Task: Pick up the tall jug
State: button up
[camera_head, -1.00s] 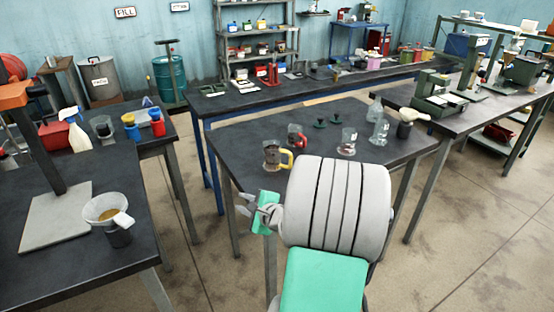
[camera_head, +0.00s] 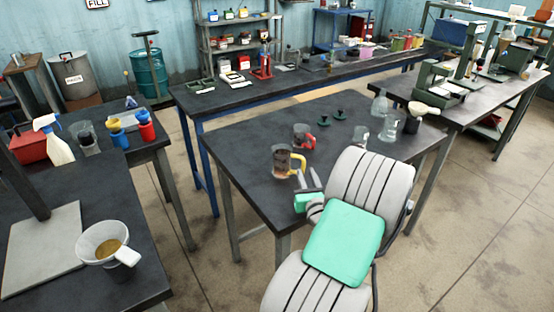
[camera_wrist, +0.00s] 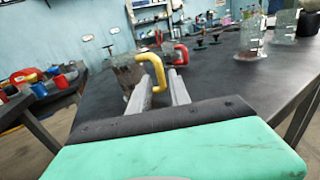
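The larger of two handled clear jugs, apparently the tall jug (camera_head: 281,161), stands upright on the dark middle table (camera_head: 240,165) with brownish contents and a yellow handle facing right. In the wrist view the jug (camera_wrist: 127,75) is ahead, its yellow handle beyond and between my finger lines. My gripper (camera_head: 308,180) is at the table's front edge, just right and near side of the jug. In the wrist view my gripper (camera_wrist: 163,82) has its two fingers apart with nothing held. Whether a finger touches the handle cannot be told.
A shorter red-handled jug (camera_head: 303,137) stands just behind. Dark green knobbed pieces (camera_head: 338,114) lie farther back. Clear glass vessels (camera_head: 388,128) and a beaker (camera_head: 362,135) stand to the right. The table's left part is clear.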

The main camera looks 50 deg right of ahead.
aim_at(289, 163)
jog(key=shift+w+d, duration=0.1)
jog(key=shift+w, duration=0.2)
jog(key=p+x, duration=0.2)
jog(key=x, duration=0.5)
jog(key=shift+w+d, duration=0.15)
jog(key=shift+d, duration=0.1)
jog(key=shift+c, duration=0.2)
grip_shut()
dwell(0.6)
